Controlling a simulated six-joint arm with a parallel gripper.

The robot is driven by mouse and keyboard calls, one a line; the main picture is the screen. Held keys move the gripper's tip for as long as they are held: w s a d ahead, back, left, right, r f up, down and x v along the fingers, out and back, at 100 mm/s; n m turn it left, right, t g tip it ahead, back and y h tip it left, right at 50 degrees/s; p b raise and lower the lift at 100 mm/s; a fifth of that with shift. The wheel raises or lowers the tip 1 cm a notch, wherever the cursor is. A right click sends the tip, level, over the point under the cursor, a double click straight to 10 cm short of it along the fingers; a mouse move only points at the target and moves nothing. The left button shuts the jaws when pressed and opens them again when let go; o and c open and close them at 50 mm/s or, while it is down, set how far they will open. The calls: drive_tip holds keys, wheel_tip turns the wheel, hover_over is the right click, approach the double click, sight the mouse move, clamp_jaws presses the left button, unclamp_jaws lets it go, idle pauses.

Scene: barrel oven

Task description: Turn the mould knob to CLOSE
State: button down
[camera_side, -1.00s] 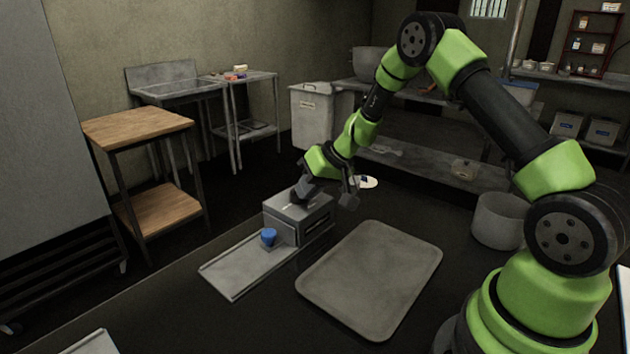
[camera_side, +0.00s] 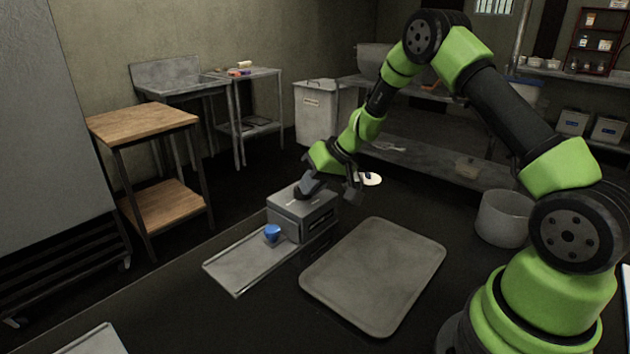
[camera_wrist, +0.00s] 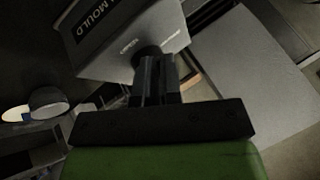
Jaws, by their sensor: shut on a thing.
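The mould box (camera_side: 290,226) is a grey metal block standing on the dark counter. In the wrist view its panel (camera_wrist: 115,62) carries a dark label ending in "MOULD" and two small markings too small to read surely. My gripper (camera_side: 306,190) is over the top of the box. In the wrist view its fingers (camera_wrist: 152,62) are closed together on the dark round mould knob (camera_wrist: 147,51), which they largely hide. I cannot tell which marking the knob points to.
A blue cup-like piece (camera_side: 272,233) sits beside the box at the end of a narrow tray (camera_side: 237,271). A large flat grey tray (camera_side: 375,275) lies right of the box. A round grey pot (camera_side: 503,218) stands farther right, near my base.

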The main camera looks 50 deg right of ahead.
drive_tip(key=shift+w+a+f, duration=0.1)
drive_tip(key=shift+w+a, duration=0.05)
drive_tip(key=shift+w, duration=0.7)
drive_tip(key=shift+s, duration=0.3)
drive_tip(key=s, duration=0.1)
drive_tip(key=s+d, duration=0.1)
drive_tip(key=s, duration=0.1)
drive_tip(key=s+d, duration=0.1)
drive_tip(key=shift+s, duration=0.25)
drive_tip(key=s+a+r, duration=0.2)
drive_tip(key=s+r, duration=0.4)
drive_tip(key=r, duration=0.2)
drive_tip(key=w+d+r+n+g+h, duration=0.2)
drive_tip(key=w+d+n, duration=0.15)
drive_tip(key=n, duration=0.55)
drive_tip(key=x, duration=0.6)
drive_tip(key=s+x, duration=0.1)
drive_tip(key=x, duration=0.2)
drive_tip(key=shift+w+d+f, duration=0.1)
drive_tip(key=shift+d+f, duration=0.1)
drive_tip(key=shift+f, duration=0.3)
drive_tip(key=shift+w+a, duration=0.25)
drive_tip(key=shift+w, duration=0.35)
drive_tip(key=shift+w+a, duration=0.25)
drive_tip(key=shift+w, duration=0.35)
drive_tip(key=shift+w+a+r, duration=0.1)
drive_tip(key=shift+w+a, duration=0.2)
drive_tip(key=shift+w, duration=0.35)
